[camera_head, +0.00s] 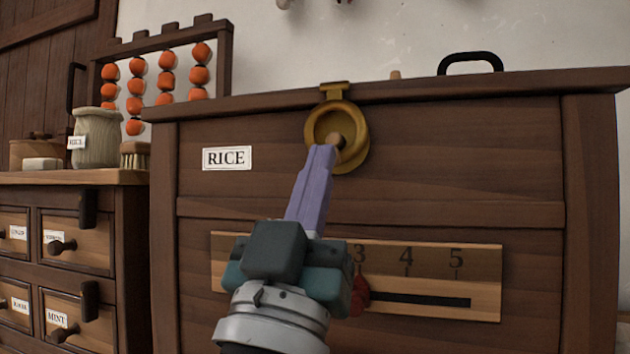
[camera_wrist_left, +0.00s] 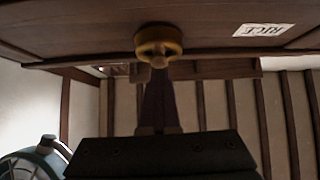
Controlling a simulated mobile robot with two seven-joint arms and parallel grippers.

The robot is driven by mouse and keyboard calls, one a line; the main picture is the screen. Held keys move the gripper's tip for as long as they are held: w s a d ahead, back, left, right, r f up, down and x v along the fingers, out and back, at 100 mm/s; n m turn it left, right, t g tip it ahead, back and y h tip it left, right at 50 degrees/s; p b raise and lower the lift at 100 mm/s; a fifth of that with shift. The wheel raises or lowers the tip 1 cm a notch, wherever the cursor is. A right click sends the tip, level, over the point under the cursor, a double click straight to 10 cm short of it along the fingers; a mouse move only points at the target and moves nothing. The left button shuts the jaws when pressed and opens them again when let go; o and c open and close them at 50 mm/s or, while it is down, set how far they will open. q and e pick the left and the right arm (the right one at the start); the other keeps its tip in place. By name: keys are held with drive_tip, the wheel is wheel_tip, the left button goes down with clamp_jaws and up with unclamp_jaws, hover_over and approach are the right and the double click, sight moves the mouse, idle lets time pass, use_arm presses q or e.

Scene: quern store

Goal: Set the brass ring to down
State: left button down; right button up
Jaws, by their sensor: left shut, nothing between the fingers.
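The brass ring (camera_head: 361,150) hangs below a brass bracket (camera_head: 334,91) at the top front edge of the dark wooden rice chest (camera_head: 480,135). A small wooden peg (camera_head: 333,140) shows inside the ring. My left gripper (camera_head: 321,157) points up at the ring, with its purple fingers together and nothing seen between them. Its tips overlap the ring's lower left part in the head view; I cannot tell whether they touch. The left wrist view shows the ring (camera_wrist_left: 144,43) just beyond the fingertips (camera_wrist_left: 158,72). My right gripper is not in view.
A numbered wooden scale (camera_head: 485,275) with a red slider knob (camera_head: 360,296) sits low on the chest front, partly behind my left arm. A black handle (camera_head: 470,58) is on top of the chest. Drawers (camera_head: 85,250), a jar (camera_head: 97,145) and a bead frame (camera_head: 225,60) stand left.

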use_arm(q)
drive_tip(key=shift+f, duration=0.1)
drive_tip(key=v, duration=0.9)
wheel_tip(320, 180, up, 11)
drive_tip(key=a+m+g+y+p, duration=0.1)
drive_tip(key=a+g+y+p, duration=0.15)
drive_tip(key=g+p, duration=1.65)
drive_tip(key=s+a+r+n+g+y+p, duration=0.1)
drive_tip(key=s+a+r+y+p, duration=0.1)
drive_tip(key=s+a+r+p, duration=0.6)
drive_tip(key=s+a+r+n+g+y+p, duration=0.15)
drive_tip(key=s+p, duration=0.45)
drive_tip(key=p, duration=0.7)
drive_tip(key=s+a+r+g+y+p, duration=0.1)
drive_tip(key=s+a+r+y+p, duration=0.3)
drive_tip(key=s+p, duration=0.45)
wheel_tip(320, 180, up, 36)
drive_tip(key=w+a+h+p, duration=0.1)
drive_tip(key=p, duration=3.6)
drive_tip(key=shift+w, duration=0.35)
